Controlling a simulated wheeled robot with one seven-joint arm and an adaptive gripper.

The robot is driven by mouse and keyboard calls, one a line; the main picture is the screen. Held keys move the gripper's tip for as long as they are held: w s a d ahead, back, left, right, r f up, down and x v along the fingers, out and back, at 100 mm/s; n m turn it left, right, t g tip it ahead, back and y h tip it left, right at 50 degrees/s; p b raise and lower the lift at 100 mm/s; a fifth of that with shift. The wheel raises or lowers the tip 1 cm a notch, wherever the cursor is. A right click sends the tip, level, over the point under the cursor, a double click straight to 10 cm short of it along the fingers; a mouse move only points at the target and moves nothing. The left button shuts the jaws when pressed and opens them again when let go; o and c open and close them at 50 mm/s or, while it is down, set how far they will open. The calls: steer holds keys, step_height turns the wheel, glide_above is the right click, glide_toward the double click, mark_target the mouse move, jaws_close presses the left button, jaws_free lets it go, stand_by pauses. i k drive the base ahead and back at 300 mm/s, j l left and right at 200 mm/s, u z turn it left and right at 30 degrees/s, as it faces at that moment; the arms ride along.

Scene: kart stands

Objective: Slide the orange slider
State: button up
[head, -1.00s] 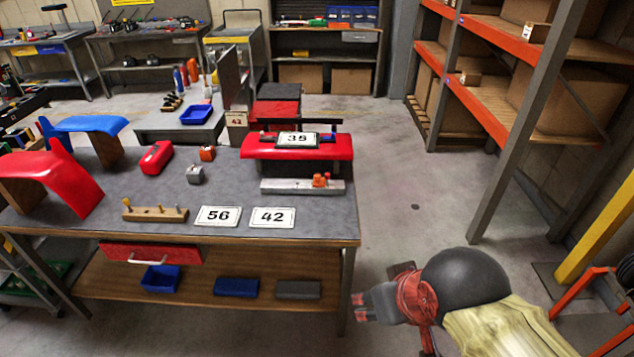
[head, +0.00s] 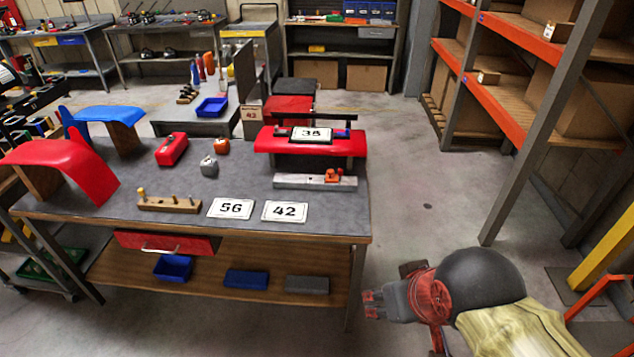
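The orange slider (head: 333,175) is a small block near the right end of a pale grey rail (head: 298,181). The rail lies on the grey workbench top (head: 240,186), in front of the red stand that carries the "38" plate. My gripper (head: 370,304) is at the lower right, beyond the bench's right edge and below the level of its top. It points left and is apart from the slider. Its fingers are small and dark here, so whether they are open or shut is unclear.
Plates "56" (head: 231,208) and "42" (head: 285,211) lie at the bench's front edge, beside a wooden peg block (head: 169,204). A red drawer (head: 166,243) hangs below. An orange-beamed shelf (head: 510,98) stands right. Floor (head: 430,205) between bench and shelf is clear.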

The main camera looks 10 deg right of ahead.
mark_target(331, 177)
steer(key=i+l, duration=0.25)
steer(key=i, duration=0.2)
steer(key=i+l+u, duration=0.1)
steer(key=i, duration=0.35)
steer(key=l, duration=0.1)
